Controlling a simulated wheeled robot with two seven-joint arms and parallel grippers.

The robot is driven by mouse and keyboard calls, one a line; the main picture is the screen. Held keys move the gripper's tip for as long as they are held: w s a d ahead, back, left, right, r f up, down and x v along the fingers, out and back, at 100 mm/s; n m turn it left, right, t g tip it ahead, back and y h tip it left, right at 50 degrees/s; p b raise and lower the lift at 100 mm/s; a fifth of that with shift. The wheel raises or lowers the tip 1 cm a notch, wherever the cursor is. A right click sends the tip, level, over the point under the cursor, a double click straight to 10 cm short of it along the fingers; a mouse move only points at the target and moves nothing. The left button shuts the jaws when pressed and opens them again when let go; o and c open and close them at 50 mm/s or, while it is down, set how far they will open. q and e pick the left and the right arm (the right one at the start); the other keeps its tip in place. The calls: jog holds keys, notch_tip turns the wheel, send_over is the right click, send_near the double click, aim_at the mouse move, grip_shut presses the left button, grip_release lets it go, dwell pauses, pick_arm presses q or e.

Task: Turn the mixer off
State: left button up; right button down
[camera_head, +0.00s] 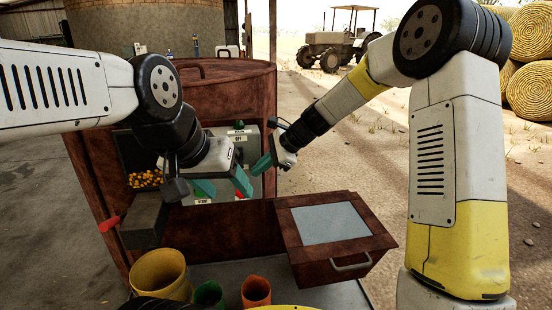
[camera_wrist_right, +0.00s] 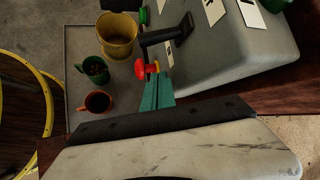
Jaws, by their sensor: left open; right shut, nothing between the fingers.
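The mixer is a rusty brown machine (camera_head: 225,95) in the middle of the head view. Its grey control box (camera_head: 248,134) carries an OFF label (camera_head: 238,139) and a START label (camera_head: 203,201); my left gripper hides part of it. In the right wrist view the grey box (camera_wrist_right: 225,60) has a black lever (camera_wrist_right: 165,35), a red knob (camera_wrist_right: 140,69) and a green button (camera_wrist_right: 143,16). My right gripper (camera_head: 259,167) is shut and empty at the box; its fingertips (camera_wrist_right: 155,74) are right by the red knob, contact unclear. My left gripper (camera_head: 228,190) is open and empty in front of the box.
A yellow bucket (camera_head: 160,272), a green cup (camera_head: 209,293) and an orange cup (camera_head: 256,291) stand below the mixer. A brown box with a handle (camera_head: 340,258) juts out at the right. Yellow corn (camera_head: 146,179) shows at the left. Open ground lies to the right.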

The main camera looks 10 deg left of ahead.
aim_at(240, 163)
jog(key=shift+s+a+r, duration=0.5)
jog(key=shift+a+r, duration=0.05)
jog(key=shift+r, duration=0.1)
jog(key=shift+s+a+r, duration=0.45)
jog(key=shift+a+r, duration=0.05)
jog(key=shift+r, duration=0.15)
jog(key=shift+s+r+m+g+h, duration=0.1)
jog(key=shift+r+m+g+h, duration=0.3)
jog(key=shift+g, duration=0.4)
jog(key=g, duration=0.1)
jog(key=r+m+g+h, duration=0.1)
jog(key=g, duration=0.1)
jog(key=shift+r, duration=0.6)
jog(key=shift+r, duration=0.7)
